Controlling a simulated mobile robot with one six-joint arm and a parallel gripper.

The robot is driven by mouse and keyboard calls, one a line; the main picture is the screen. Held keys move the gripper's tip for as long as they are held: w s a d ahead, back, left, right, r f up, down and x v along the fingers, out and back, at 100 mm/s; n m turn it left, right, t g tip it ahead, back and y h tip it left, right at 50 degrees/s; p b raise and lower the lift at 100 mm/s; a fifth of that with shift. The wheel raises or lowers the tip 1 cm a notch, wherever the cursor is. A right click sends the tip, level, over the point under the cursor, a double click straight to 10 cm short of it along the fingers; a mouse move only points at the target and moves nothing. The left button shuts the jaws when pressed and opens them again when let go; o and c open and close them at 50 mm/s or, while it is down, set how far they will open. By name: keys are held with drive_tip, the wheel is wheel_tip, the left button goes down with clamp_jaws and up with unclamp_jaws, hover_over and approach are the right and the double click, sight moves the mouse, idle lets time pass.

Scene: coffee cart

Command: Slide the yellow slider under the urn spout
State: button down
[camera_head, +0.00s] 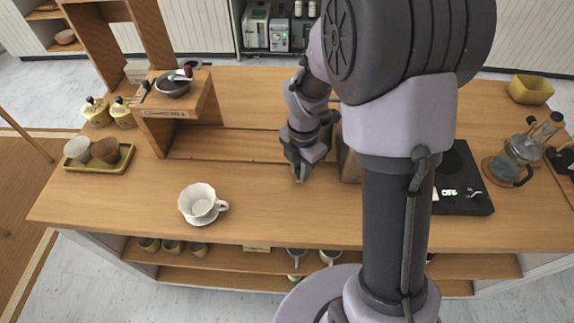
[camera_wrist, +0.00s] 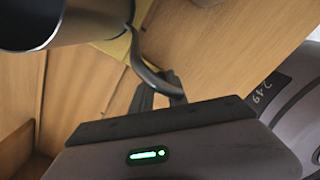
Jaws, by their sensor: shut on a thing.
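My gripper (camera_head: 300,176) points down close over the wooden counter, left of my upright arm link. In the wrist view its dark fingers (camera_wrist: 162,92) are closed at the end of a dark curved handle (camera_wrist: 150,72). That handle runs up to a dark round vessel (camera_wrist: 70,20) with a shiny rim. A yellow piece (camera_wrist: 117,46), perhaps the slider, shows in part just beyond the vessel and handle. I cannot tell whether it touches them. I cannot make out the urn or its spout; my arm covers much of the counter's middle.
A white cup (camera_head: 199,203) stands on a saucer near the front edge. A wooden stand (camera_head: 158,112) and a yellow tray (camera_head: 122,167) with cups are left. Counter between cup and gripper is clear.

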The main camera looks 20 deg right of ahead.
drive_tip(key=shift+d, duration=0.15)
drive_tip(key=c, duration=1.6)
unclamp_jaws()
drive_tip(key=shift+c, duration=0.2)
drive_tip(key=o, duration=0.3)
drive_tip(key=shift+s+d, duration=0.1)
drive_tip(key=shift+d, duration=0.15)
drive_tip(key=shift+o, duration=0.2)
drive_tip(key=shift+a, duration=0.1)
wheel_tip(320, 180, up, 17)
drive_tip(key=p, duration=0.7)
drive_tip(key=shift+r, duration=0.2)
